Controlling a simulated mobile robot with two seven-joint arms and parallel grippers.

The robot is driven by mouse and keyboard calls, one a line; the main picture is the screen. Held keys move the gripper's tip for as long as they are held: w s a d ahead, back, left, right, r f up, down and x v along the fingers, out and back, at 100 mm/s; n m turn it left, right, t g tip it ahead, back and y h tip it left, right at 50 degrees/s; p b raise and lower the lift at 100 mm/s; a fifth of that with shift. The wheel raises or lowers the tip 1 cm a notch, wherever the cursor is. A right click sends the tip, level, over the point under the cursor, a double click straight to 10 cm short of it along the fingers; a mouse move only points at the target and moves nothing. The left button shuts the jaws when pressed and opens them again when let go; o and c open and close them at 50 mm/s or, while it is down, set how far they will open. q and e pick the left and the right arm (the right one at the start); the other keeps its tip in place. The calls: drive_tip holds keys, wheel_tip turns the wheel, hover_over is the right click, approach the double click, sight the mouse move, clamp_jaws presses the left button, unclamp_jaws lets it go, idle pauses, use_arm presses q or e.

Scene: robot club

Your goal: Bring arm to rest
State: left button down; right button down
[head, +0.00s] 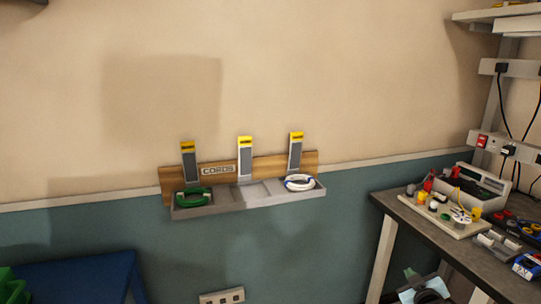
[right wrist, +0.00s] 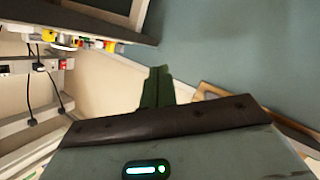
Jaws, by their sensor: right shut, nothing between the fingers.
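My right gripper (right wrist: 158,72) shows in the right wrist view as dark green fingers pressed together, with nothing between them. Behind them is the dark, rounded part of my own wrist with a lit indicator. The fingertips are in free air in front of the teal lower wall. I cannot make out the right gripper clearly in the head view. My left arm and gripper show in neither view.
A wall rack (head: 240,166) marked CORDS holds a green cord coil (head: 194,196) at left and a white cord coil (head: 299,183) at right. A cluttered workbench (head: 408,212) stands at right. A blue table (head: 75,272) is at lower left.

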drive_tip(key=s+a+f+m+g+y, duration=0.1)
drive_tip(key=s+a+f+y, duration=0.1)
drive_tip(key=s+a+f, duration=0.55)
drive_tip(key=s+a+f+g+y, duration=0.15)
drive_tip(key=s+a+f, duration=0.25)
drive_tip(key=s+f, duration=0.7)
drive_tip(key=s+a+f+g, duration=0.1)
drive_tip(key=s+a, duration=0.3)
drive_tip(key=s, duration=0.9)
drive_tip(key=s+a+m+g+y, duration=0.1)
drive_tip(key=s+a, duration=0.3)
drive_tip(key=s, duration=1)
drive_tip(key=shift+a+f+g, duration=0.2)
drive_tip(key=shift+f+g, duration=0.15)
drive_tip(key=shift+g, duration=0.4)
